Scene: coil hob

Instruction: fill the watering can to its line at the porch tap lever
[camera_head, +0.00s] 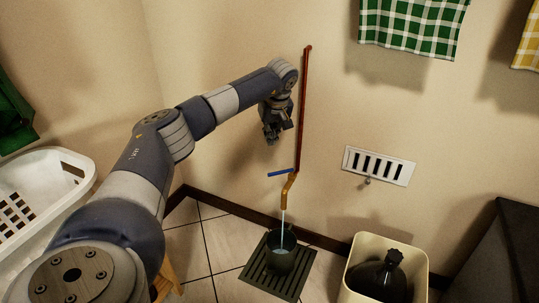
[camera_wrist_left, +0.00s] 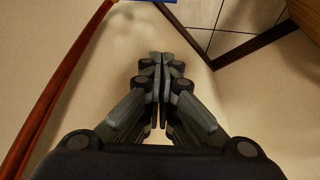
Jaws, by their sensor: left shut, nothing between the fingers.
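The tap (camera_head: 284,197) is a brass spout on a red pipe (camera_head: 304,110) against the wall in the head view. Its blue lever (camera_head: 281,173) points out to the left, and a pale stream of water runs from the spout. A dark can (camera_head: 280,259) stands under it and the stream falls into it; its line cannot be made out. My left gripper (camera_head: 270,138) is above the lever, apart from it, shut and empty. In the left wrist view its closed fingers (camera_wrist_left: 158,56) point toward the blue lever (camera_wrist_left: 162,1) at the top edge. My right gripper is not in view.
The can stands on a dark slatted drain grate (camera_head: 304,279) on the tiled floor. A cream bin (camera_head: 417,258) holding a black bottle (camera_head: 381,280) is at right. A white laundry basket (camera_head: 75,165) is at left. A wall vent (camera_head: 379,166) is right of the pipe.

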